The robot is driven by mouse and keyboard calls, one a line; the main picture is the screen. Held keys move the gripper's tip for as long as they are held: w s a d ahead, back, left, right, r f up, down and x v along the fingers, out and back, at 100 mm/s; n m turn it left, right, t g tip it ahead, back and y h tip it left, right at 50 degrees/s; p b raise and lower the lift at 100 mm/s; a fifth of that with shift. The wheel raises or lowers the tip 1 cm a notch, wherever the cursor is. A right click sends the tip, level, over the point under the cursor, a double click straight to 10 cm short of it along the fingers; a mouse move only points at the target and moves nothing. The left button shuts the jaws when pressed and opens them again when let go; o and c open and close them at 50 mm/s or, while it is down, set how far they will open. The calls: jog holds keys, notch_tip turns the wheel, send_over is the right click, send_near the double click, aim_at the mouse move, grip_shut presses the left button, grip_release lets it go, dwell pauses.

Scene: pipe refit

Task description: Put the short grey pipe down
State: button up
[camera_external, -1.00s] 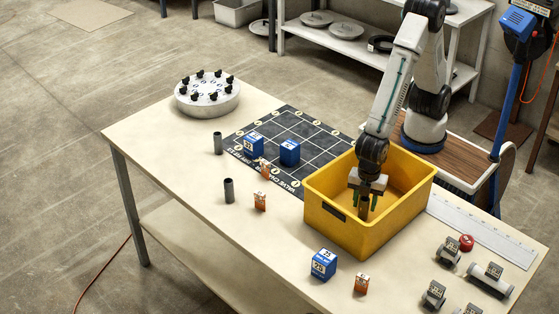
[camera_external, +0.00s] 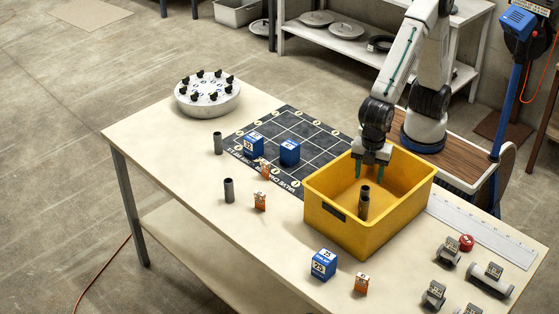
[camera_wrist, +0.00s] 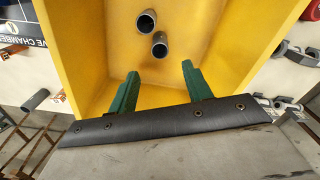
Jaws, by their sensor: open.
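Two short grey pipes stand upright in the yellow bin (camera_external: 328,222), close beside each other: a nearer pipe (camera_external: 363,209) and one just behind it (camera_external: 365,190). The wrist view shows their open ends, one pipe (camera_wrist: 147,22) and the other pipe (camera_wrist: 160,45). I cannot tell whether they touch. My gripper (camera_external: 372,168) is open and empty, with its green fingers above the pipes at the bin's back part. In the wrist view my gripper (camera_wrist: 160,76) has its fingers spread apart, with nothing between them.
Two more grey pipes stand on the table, one by the mat (camera_external: 218,143) and one nearer (camera_external: 229,190). Blue boxes (camera_external: 323,264), orange boxes (camera_external: 361,283) and valve fittings (camera_external: 448,252) surround the bin. A round flanged disc (camera_external: 207,96) sits at the far left.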

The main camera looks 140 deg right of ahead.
jog(key=s+d+r+m, duration=0.2)
jog(key=s+d+r, duration=0.2)
jog(key=s+r, duration=0.65)
jog(key=s+d+m+t, duration=0.1)
jog(key=s+d+m, duration=0.1)
jog(key=s, duration=1.5)
jog(key=shift+s+d+m, duration=0.25)
jog(key=shift+d+m, duration=0.05)
jog(key=shift+d, duration=0.4)
jog(key=shift+o, duration=0.4)
jog(key=shift+r, duration=0.1)
